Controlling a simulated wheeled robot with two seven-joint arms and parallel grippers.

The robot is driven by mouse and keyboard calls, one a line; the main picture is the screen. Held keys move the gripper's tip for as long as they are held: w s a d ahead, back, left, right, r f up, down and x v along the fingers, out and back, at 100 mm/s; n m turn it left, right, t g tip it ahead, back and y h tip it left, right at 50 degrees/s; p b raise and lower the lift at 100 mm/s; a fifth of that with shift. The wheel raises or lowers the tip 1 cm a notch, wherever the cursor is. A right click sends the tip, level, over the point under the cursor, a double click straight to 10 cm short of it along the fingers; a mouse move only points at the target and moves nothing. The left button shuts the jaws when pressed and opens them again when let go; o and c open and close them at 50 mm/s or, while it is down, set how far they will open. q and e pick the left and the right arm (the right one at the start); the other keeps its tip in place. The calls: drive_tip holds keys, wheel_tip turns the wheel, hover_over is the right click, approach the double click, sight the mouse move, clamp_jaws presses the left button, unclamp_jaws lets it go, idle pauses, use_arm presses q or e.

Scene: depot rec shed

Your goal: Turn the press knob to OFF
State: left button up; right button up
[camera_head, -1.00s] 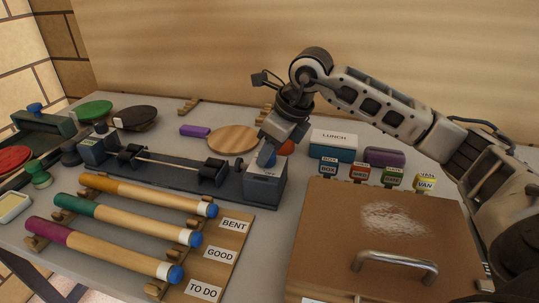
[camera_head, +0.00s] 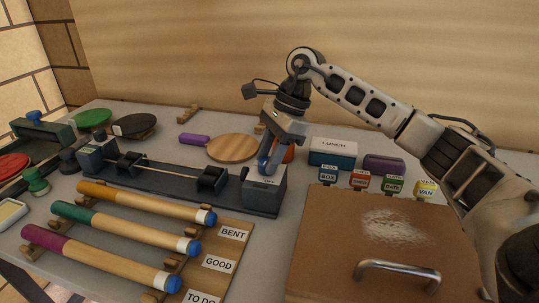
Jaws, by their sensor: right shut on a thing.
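The press (camera_head: 150,184) is a long dark base with rod supports and a thin rod lying across them. At its right end stands a grey box (camera_head: 264,192) with a small label on its top. The knob is mostly hidden by my right gripper (camera_head: 268,168), which comes down from above with its fingers at the box top. It is shut on the knob there. I cannot read the knob's setting. My left gripper is not in view.
A brown board with a metal handle (camera_head: 398,266) lies at the front right. A lunch box (camera_head: 332,153), small labelled blocks and a purple case (camera_head: 384,164) stand behind it. Several cues lie on a rack (camera_head: 228,250) at front left. A wooden paddle (camera_head: 232,148) lies behind the press.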

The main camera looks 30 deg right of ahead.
drive_tip(key=shift+w+r+n, duration=0.1)
drive_tip(key=shift+n, duration=0.5)
drive_tip(key=o, duration=1)
drive_tip(key=w+p+v, duration=0.1)
drive_tip(key=v, duration=1.5)
drive_tip(key=shift+s, duration=0.2)
